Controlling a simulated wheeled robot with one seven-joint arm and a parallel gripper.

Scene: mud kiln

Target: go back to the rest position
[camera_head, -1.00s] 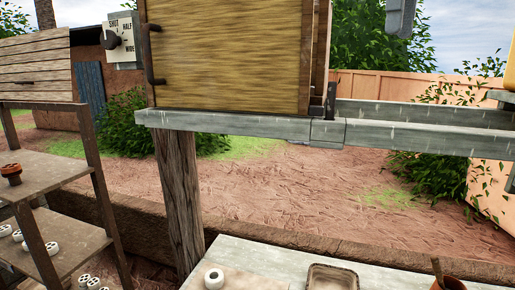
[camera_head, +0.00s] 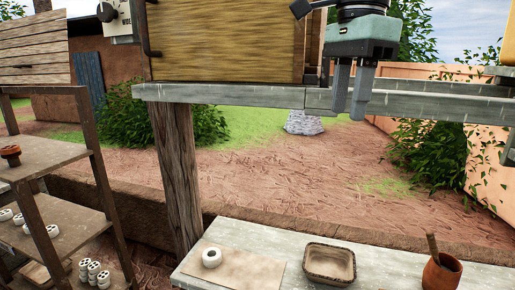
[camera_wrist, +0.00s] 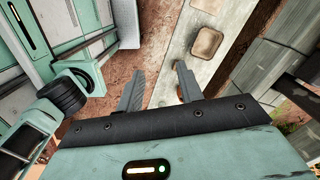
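My gripper (camera_head: 348,114) hangs at the upper right of the head view, in front of the grey rail and just right of the wooden box. Its two fingers point down and stand apart. In the wrist view my gripper (camera_wrist: 159,68) also shows its fingers spread, with nothing held between them. The bench below appears beyond the fingertips.
The bench (camera_head: 225,235) carries a white ring (camera_head: 211,257) on a board, a shallow tray (camera_head: 330,277) and a brown pot (camera_head: 441,274). A wooden box (camera_head: 225,40) stands on the rail (camera_head: 230,94). Shelves (camera_head: 70,231) with small white pieces stand left.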

